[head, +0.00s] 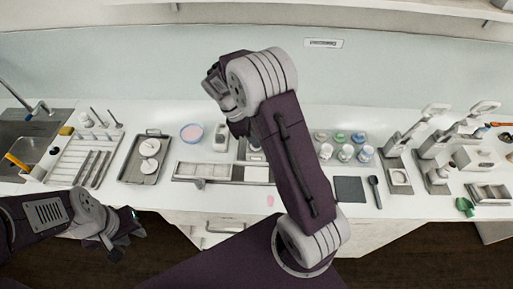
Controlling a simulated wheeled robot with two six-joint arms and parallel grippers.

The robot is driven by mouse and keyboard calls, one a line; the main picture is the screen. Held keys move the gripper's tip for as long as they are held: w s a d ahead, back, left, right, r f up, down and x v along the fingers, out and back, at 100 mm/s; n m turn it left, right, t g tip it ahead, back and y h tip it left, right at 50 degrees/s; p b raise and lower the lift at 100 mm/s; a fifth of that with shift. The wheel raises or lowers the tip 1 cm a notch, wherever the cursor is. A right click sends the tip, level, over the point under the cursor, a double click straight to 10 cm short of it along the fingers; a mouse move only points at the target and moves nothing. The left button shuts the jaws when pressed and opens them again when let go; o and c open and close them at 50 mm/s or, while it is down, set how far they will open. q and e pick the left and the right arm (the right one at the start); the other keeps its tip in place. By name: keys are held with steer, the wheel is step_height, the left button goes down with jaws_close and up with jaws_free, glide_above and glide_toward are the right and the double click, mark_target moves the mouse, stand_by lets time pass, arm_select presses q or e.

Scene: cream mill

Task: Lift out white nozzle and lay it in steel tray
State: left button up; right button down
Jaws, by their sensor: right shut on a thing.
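My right gripper (236,118) points down over the middle of the counter, at the end of the raised purple and white arm. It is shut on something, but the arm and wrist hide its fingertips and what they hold. I cannot make out a white nozzle for certain. A grey steel tray (128,172) lies on the counter to the left of the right gripper, with two white round pieces on it. My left gripper (136,224) is at the lower left, in front of the counter edge. It looks open and empty.
A white rack (62,170) with rods stands by the sink (30,128). A pink-filled bowl (191,132) and a white divided tray (222,180) are near the middle. Several small jars (346,153), a dark mat (349,189) and white machines (474,158) stand to the right.

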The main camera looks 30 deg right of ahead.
stand_by(0.5)
step_height(320, 180, up, 17)
steer(key=p, duration=0.6)
stand_by(0.5)
stand_by(0.4)
